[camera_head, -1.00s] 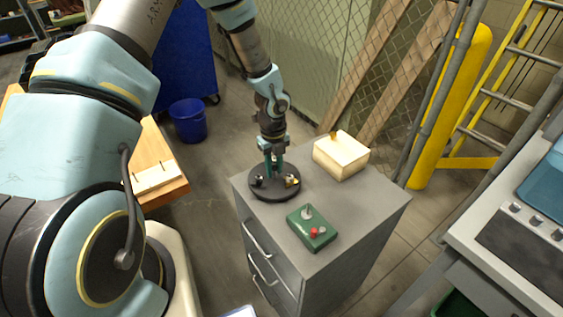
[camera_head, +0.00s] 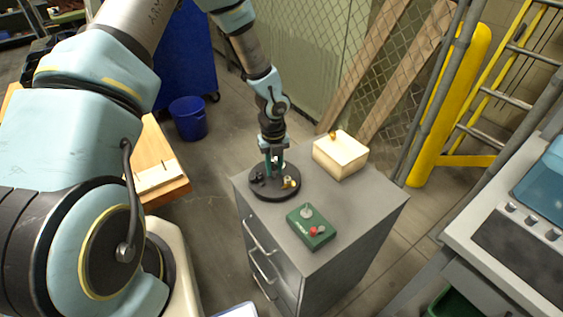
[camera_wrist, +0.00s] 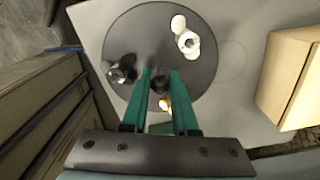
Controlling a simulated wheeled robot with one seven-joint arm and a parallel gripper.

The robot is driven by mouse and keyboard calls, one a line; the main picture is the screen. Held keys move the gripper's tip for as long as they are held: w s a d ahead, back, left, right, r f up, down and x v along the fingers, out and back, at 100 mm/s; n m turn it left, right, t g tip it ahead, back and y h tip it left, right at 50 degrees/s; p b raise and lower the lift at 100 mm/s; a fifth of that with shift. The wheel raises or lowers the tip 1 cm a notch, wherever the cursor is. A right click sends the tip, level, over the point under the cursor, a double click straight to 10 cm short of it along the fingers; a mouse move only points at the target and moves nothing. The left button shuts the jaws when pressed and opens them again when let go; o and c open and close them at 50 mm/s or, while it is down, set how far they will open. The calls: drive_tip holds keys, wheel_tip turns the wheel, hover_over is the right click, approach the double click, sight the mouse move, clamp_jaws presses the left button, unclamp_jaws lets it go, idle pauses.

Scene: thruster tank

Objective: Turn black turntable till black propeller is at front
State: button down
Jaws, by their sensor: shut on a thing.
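The black turntable (camera_head: 262,193) is a round disc on top of the grey cabinet. It also shows in the wrist view (camera_wrist: 205,75). My gripper (camera_head: 274,172) points down over its middle. In the wrist view, its green fingers (camera_wrist: 160,78) are closed on a dark central knob (camera_wrist: 160,84). The black propeller (camera_wrist: 122,70) lies left of the fingers in the wrist view and at the disc's left in the head view (camera_head: 257,177). A white propeller (camera_wrist: 186,38) sits toward the top right in the wrist view. A small yellow-orange part (camera_wrist: 165,103) is partly hidden between the fingers.
A green control box (camera_head: 311,228) with a red button stands in front right of the turntable on the cabinet (camera_head: 355,215). A pale box (camera_head: 341,155) stands behind right. A blue bucket (camera_head: 188,118) is on the floor behind left. The cabinet's right side top is clear.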

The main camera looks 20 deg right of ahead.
sight(274, 165)
drive_tip(key=shift+m+p, duration=0.8)
drive_tip(key=shift+m, duration=0.5)
drive_tip(key=c, duration=0.8)
unclamp_jaws()
drive_tip(key=shift+o, duration=0.2)
drive_tip(key=shift+r+p, duration=1)
drive_tip(key=shift+r, duration=3.5)
